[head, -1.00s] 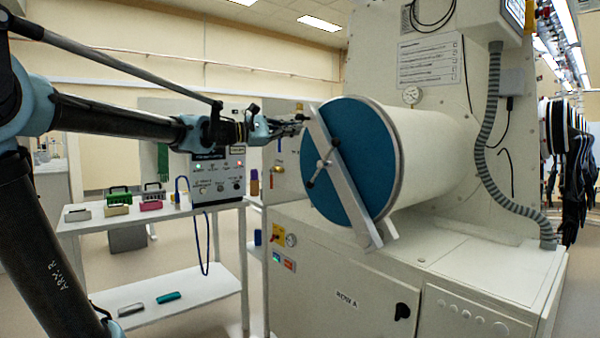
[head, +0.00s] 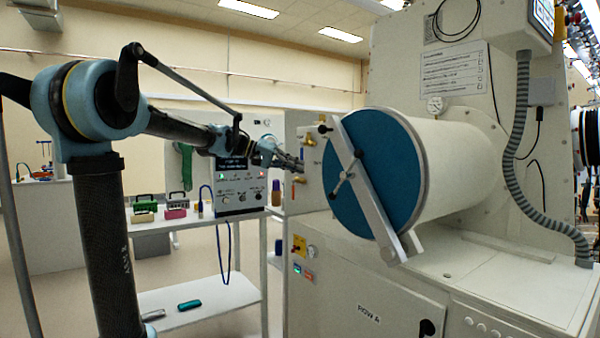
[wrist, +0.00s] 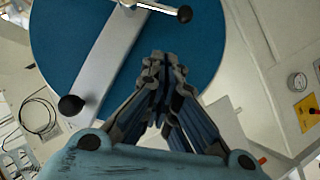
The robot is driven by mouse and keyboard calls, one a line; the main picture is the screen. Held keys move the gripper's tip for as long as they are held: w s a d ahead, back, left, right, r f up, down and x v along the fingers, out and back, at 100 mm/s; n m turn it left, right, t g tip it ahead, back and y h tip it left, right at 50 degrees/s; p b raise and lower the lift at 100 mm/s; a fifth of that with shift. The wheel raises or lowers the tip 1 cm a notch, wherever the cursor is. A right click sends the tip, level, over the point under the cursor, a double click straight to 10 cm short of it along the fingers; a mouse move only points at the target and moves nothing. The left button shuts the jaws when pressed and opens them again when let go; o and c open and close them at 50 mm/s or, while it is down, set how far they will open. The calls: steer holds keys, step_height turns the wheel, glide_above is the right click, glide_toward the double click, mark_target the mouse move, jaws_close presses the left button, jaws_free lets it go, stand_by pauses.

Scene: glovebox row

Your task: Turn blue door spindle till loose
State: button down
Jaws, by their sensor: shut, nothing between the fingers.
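The blue round door (head: 385,150) closes the end of a white cylinder, and a slanted grey bar (head: 372,205) crosses its face. The spindle (head: 346,177) sits at the bar's middle, with a thin cross handle and dark knobs. In the wrist view the spindle hub is cut by the top edge, and one handle knob (wrist: 184,13) shows beside it. A black knob (wrist: 72,105) sits at the bar's end. My gripper (head: 300,165) is left of the door, apart from the spindle. In the wrist view its fingers (wrist: 162,62) are together and empty, in front of the door.
A panel with valves and a yellow tag (head: 299,245) stands behind the gripper. A shelf cart (head: 215,300) with a control box (head: 238,188) and small racks is at left. A ribbed grey hose (head: 522,120) runs down the right. Free air lies before the door.

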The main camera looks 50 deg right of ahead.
steer(key=s+a+f+x, duration=0.1)
steer(key=a+x, duration=0.1)
steer(key=x, duration=0.9)
steer(key=shift+s+f, duration=0.15)
steer(key=shift+s, duration=0.1)
steer(key=shift+s+f+n+g, duration=0.3)
steer(key=shift+s+f, duration=0.25)
steer(key=shift+f, duration=0.2)
steer(key=w+d+v, duration=0.1)
steer(key=d+v, duration=0.1)
steer(key=v, duration=1.1)
steer(key=shift+w+r, duration=0.3)
steer(key=shift+r, duration=0.05)
